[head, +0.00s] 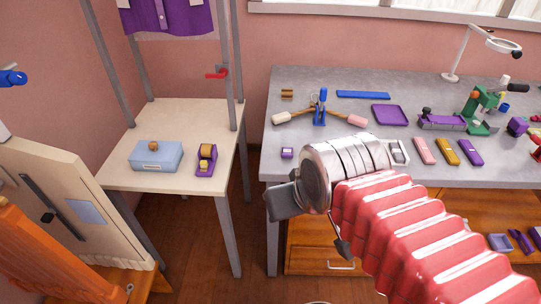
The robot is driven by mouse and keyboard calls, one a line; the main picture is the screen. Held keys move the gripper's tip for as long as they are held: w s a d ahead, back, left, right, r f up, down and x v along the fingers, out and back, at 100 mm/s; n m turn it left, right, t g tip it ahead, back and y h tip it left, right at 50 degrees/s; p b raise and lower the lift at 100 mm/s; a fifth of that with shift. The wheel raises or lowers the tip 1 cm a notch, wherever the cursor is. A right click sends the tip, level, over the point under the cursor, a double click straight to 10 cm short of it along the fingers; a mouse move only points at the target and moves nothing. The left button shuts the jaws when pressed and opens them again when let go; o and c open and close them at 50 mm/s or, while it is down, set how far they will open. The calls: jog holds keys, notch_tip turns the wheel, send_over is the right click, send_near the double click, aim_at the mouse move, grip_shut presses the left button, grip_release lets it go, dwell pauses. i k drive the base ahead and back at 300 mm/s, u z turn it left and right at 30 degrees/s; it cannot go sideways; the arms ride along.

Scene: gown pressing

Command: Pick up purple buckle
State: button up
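A small purple square piece (287,153) lies near the front left corner of the grey table; it may be the purple buckle, but it is too small to be sure. My gripper (312,226) is at the end of my red, ribbed arm, in front of the table edge, below and right of that piece in the picture. A dark grey part and a thin dark part show beyond the silver wrist. The wrist hides most of the gripper, so its opening and anything between its fingers cannot be seen.
The grey table (345,85) holds a purple tray (390,115), a blue-handled tool (321,108), a white frame (398,150) and several coloured bars. A cream table (125,180) at left carries a blue box (156,156). Dark floor lies between the tables.

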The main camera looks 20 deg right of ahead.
aim_at(286, 153)
jog(key=u, duration=2.9)
jog(key=k, duration=0.95)
jog(key=u, duration=0.2)
